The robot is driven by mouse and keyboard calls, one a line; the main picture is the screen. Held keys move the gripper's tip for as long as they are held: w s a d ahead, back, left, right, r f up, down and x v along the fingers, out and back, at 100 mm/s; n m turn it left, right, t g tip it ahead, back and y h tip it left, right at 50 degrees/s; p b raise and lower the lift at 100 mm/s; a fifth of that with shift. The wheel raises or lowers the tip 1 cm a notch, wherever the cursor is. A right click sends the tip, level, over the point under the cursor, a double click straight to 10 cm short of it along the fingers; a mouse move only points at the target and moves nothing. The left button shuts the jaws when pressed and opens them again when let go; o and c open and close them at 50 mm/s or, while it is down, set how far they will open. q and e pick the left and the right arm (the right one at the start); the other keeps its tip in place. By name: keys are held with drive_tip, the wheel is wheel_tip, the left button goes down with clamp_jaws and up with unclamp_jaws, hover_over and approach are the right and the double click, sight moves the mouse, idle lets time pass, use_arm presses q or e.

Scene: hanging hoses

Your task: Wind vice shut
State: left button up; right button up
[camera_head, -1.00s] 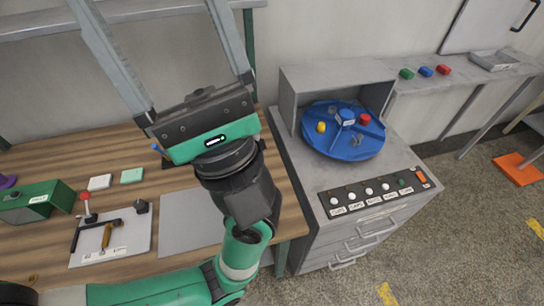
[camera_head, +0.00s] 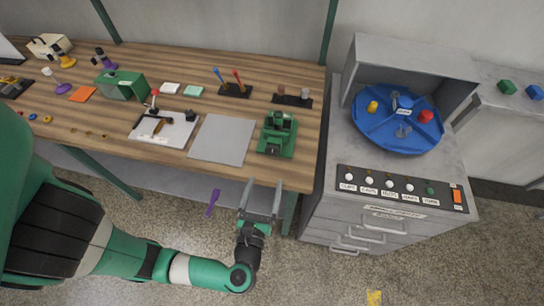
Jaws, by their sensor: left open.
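What looks like the vice, a compact green block with dark parts (camera_head: 278,135), stands near the right front of the wooden bench, beside a grey plate (camera_head: 222,139). Its handle and jaw gap are too small to make out. My left gripper (camera_head: 262,187) is open and empty. Its two long grey fingers point towards the bench's front edge, a short way in front of the vice and apart from it. My right gripper is not in view.
A grey cabinet with drawers, labelled buttons (camera_head: 390,187) and a blue round tray (camera_head: 397,118) stands right of the bench (camera_head: 190,60). A white board with a clamp (camera_head: 163,128) lies left of the grey plate. A purple piece (camera_head: 212,202) shows below the bench edge.

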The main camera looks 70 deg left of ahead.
sight(272, 153)
use_arm(q)
drive_tip(key=b+x, duration=0.1)
drive_tip(key=x, duration=0.9)
drive_tip(key=shift+a, duration=0.1)
drive_tip(key=shift+r, duration=0.1)
clamp_jaws()
